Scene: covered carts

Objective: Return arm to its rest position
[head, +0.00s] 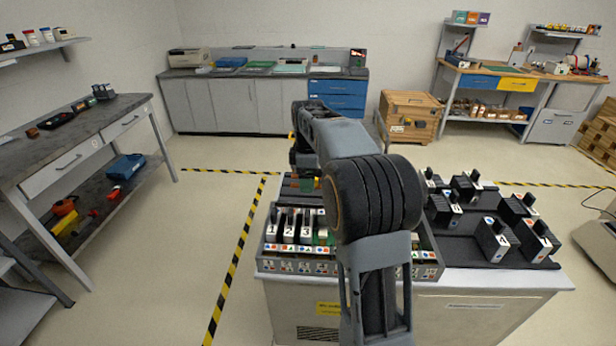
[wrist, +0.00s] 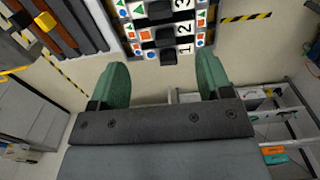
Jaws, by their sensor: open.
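My arm (head: 375,195) is raised over a cart (head: 440,300) in the head view, bent at a thick dark joint. Its far end points down behind the forearm, where it is mostly hidden. In the wrist view my gripper (wrist: 161,72) is open. Its two green fingers stand wide apart with nothing held between them. Numbered black modules in a grey rack (head: 283,268) lie beyond the fingertips, apart from them as far as I can tell. These modules also show in the wrist view (wrist: 165,36), marked 1, 2 and 3.
A black tray (head: 462,248) with several upright numbered modules stands on the cart's right side. A workbench (head: 70,135) is at left, a grey counter (head: 235,105) at the back and a wooden crate (head: 408,115) behind the cart. Floor left of the cart is clear, with striped tape.

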